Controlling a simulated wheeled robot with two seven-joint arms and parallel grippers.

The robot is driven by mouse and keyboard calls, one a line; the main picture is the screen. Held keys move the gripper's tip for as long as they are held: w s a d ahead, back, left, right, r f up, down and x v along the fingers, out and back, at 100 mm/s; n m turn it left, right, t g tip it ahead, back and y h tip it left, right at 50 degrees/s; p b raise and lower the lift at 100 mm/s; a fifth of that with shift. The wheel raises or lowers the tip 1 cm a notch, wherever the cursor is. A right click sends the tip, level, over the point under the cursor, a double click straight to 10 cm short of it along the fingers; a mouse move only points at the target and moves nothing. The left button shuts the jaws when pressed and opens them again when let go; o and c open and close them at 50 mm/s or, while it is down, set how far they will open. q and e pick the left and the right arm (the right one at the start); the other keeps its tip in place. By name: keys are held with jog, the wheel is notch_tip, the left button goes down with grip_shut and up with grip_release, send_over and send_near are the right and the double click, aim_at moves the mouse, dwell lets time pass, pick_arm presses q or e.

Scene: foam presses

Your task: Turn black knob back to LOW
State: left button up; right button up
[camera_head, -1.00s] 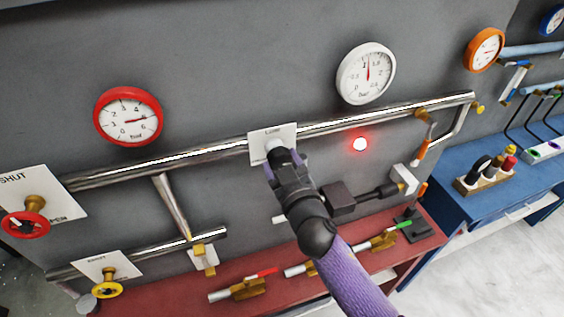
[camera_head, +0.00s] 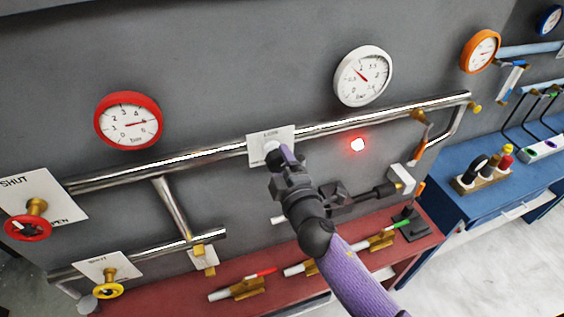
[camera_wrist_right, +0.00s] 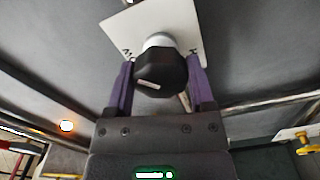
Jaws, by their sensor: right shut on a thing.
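The black knob (camera_wrist_right: 160,74) sits on a pale stem in front of a white plate (camera_wrist_right: 125,30). In the head view the plate (camera_head: 258,138) is on the pipe, with small lettering that seems to read LOW. My right gripper (camera_wrist_right: 160,88) has its purple fingers on both sides of the knob and is shut on it. In the head view this gripper (camera_head: 280,158) covers most of the knob. A light mark shows on the knob's face. My left gripper is not in view.
A white gauge (camera_head: 364,76) has its needle toward the upper left. A red light (camera_head: 358,145) glows beneath it. A red gauge (camera_head: 128,119), a red handwheel (camera_head: 27,228) and a yellow handwheel (camera_head: 108,290) are at left. Tools lie on the red bench (camera_head: 330,272) below.

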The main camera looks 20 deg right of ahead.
jog(key=n, duration=0.5)
jog(key=shift+r+n+p, duration=0.1)
jog(key=shift+n+p, duration=0.2)
jog(key=shift+p, duration=0.05)
jog(key=shift+n+p, duration=0.3)
jog(key=shift+n, duration=1.8)
jog(key=o, duration=1.2)
jog(key=s+b, duration=0.1)
jog(key=s, duration=0.9)
jog(key=shift+d, duration=0.15)
